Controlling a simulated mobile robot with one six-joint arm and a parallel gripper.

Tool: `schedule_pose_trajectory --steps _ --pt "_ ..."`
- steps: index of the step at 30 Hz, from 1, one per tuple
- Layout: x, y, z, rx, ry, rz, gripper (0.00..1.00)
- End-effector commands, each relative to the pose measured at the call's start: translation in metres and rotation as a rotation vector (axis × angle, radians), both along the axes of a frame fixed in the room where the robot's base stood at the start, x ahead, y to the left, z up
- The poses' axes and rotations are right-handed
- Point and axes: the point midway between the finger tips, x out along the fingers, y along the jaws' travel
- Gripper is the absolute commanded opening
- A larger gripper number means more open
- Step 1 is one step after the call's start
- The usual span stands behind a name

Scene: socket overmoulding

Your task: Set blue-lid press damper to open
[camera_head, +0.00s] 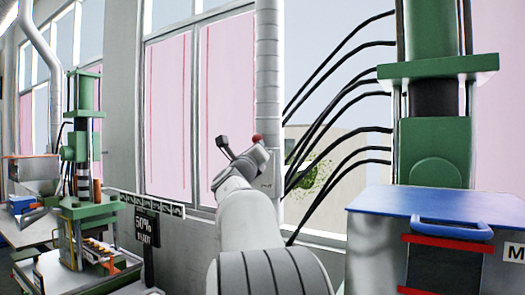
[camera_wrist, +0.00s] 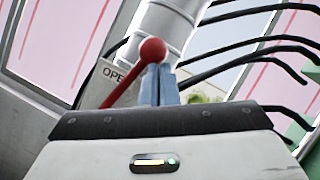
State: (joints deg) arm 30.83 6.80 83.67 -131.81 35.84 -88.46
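The damper's red lever with a round red knob (camera_wrist: 152,50) shows in the wrist view, slanting from lower left to upper right in front of the grey duct (camera_wrist: 170,25). The knob also shows in the head view (camera_head: 257,138) near the vertical duct (camera_head: 268,70). My gripper (camera_wrist: 161,70) has its two blue-grey fingers close together, with the tips right by the knob. I cannot tell whether they touch the lever. The lever's lower end is hidden behind my gripper's body. A sign reading "OPE" (camera_wrist: 114,73) is partly hidden behind the lever. The blue-lid press (camera_head: 440,207) stands at the right.
Black hoses (camera_head: 345,90) run between the duct and the green press column (camera_head: 437,150). Another green press (camera_head: 80,150) stands on a bench at the left, beside a "50%" sign (camera_head: 146,226). Pink-panelled windows (camera_head: 170,120) line the wall behind my arm.

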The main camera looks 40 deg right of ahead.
Motion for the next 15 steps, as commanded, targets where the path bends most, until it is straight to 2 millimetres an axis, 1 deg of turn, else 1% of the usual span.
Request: schedule_pose_trajectory --steps 1,6,15 --pt "0.004 0.001 0.004 -0.001 -0.002 -0.001 0.0" --pt "0.012 0.004 0.009 -0.001 -0.004 -0.001 0.0" --pt "0.02 0.006 0.013 -0.001 -0.006 -0.003 0.0"
